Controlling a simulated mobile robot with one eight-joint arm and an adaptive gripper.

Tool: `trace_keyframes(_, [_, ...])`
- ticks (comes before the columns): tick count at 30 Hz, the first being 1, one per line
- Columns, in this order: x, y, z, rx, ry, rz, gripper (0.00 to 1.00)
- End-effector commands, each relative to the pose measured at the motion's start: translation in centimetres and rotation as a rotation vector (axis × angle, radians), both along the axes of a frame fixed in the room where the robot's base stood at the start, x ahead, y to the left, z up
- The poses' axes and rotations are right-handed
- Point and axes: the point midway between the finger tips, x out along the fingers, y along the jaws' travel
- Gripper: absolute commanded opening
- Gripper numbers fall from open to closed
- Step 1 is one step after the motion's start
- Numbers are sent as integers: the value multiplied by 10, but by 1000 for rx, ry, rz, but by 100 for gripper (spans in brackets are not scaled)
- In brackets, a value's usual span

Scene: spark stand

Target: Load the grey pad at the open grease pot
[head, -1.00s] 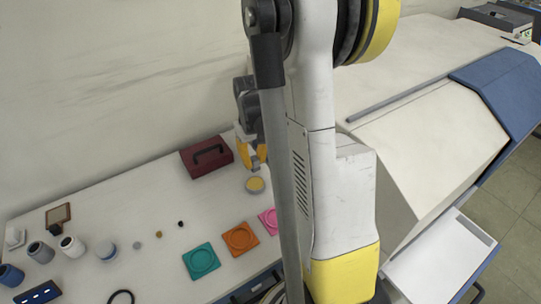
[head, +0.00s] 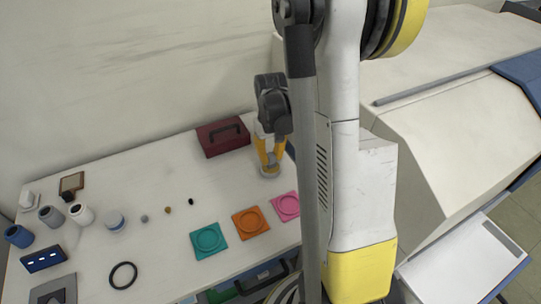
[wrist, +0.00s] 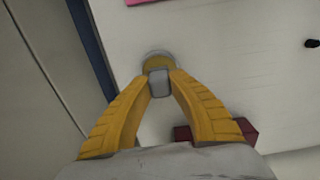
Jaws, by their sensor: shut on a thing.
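My gripper (head: 268,160) points down at the back of the white table. It is shut on a small grey block (wrist: 159,84), which I take to be the grey pad, held between the yellow fingertips. The open grease pot (wrist: 158,60), a round pale-rimmed pot with yellow grease, is directly beyond the block in the wrist view. In the head view the pot (head: 270,174) is partly hidden by the fingers. The block overlaps the grease in the wrist view; I cannot tell whether it touches.
A dark red toolbox (head: 222,137) stands left of the gripper. Teal (head: 208,240), orange (head: 250,222) and pink (head: 286,206) square trays lie in front. Several jars and small pellets are at the left. A large pale cabinet (head: 460,130) is at the right.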

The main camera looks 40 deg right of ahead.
Motion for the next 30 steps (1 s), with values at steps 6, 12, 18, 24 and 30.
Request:
trace_keyframes(6, [0,0,1,0,0,0,0])
trace_keyframes(12, [0,0,1,0,0,0,0])
trace_keyframes(18, [0,0,0,0,0,0,0])
trace_keyframes(24, [0,0,-2,0,0,0,0])
trace_keyframes(30, [0,0,-4,0,0,0,0])
